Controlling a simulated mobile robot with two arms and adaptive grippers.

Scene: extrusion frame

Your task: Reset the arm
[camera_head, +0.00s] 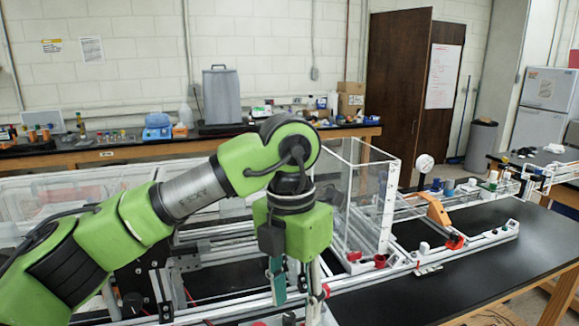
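My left arm comes in from the left, green and grey, and bends down at the wrist. My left gripper (295,287) points down over the near rail of the aluminium extrusion frame (352,283). A teal finger shows on its left side and a pale one on its right, with a gap between them. No held object shows between the fingers. The lower ends overlap the frame, so I cannot tell whether they touch it. My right gripper is not in view.
A clear-walled box (357,200) stands on the frame just right of my gripper. An orange bracket (436,209) and small red and white parts sit farther right. The black table (470,275) is clear at the front right. A cluttered bench (100,152) runs along the back wall.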

